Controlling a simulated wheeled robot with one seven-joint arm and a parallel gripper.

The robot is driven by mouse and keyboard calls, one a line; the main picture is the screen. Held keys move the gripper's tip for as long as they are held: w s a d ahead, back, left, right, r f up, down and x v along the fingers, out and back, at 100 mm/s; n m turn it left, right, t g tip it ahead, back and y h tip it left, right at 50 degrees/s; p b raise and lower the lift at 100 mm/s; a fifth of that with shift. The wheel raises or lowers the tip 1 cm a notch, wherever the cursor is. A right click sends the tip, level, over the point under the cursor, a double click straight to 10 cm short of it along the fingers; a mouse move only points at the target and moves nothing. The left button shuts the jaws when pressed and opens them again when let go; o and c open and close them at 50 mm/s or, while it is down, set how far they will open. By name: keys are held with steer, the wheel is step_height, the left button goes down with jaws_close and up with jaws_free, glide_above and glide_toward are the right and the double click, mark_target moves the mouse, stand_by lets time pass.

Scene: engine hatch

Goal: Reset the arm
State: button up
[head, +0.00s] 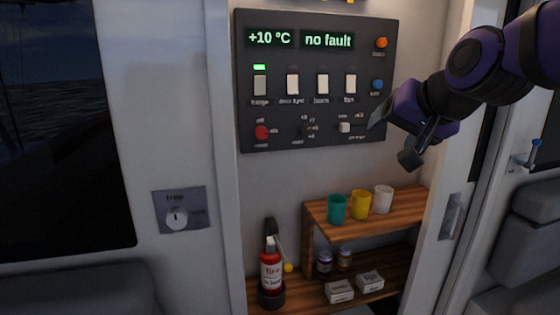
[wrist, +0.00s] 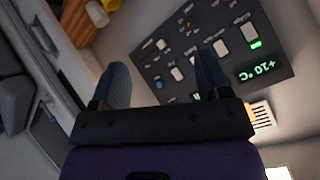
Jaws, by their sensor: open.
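My gripper (head: 392,138) is at the right of the head view, in front of the lower right edge of a dark control panel (head: 280,142). In the wrist view its two fingers (wrist: 162,88) stand apart with nothing between them. The panel's displays read +10 °C and "no fault", and a green light glows above the leftmost of its white switches. My arm reaches in from the upper right. The panel also shows in the wrist view (wrist: 225,95), turned nearly upside down. I cannot tell whether a finger touches the panel.
Below the panel, a wooden shelf (head: 408,212) holds a teal cup (head: 337,208), a yellow cup (head: 361,204) and a white cup (head: 383,199). A red fire extinguisher (head: 270,269) stands at the lower left. A door frame (head: 458,170) rises close to my arm.

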steer(key=s+d+f+n+g+h, duration=0.1)
steer(key=s+d+f+g, duration=0.1)
steer(key=s+d, duration=0.3)
steer(key=s+d+f+n+g+h, duration=0.1)
steer(key=s+d+f, duration=0.4)
steer(key=s, duration=0.8)
steer(key=shift+s+d+f+n+g+h, duration=0.15)
steer(key=shift+s+d+n+g+h, duration=0.2)
steer(key=shift+n+g, duration=0.45)
steer(key=shift+w+a, duration=0.15)
steer(key=shift+c, duration=0.4)
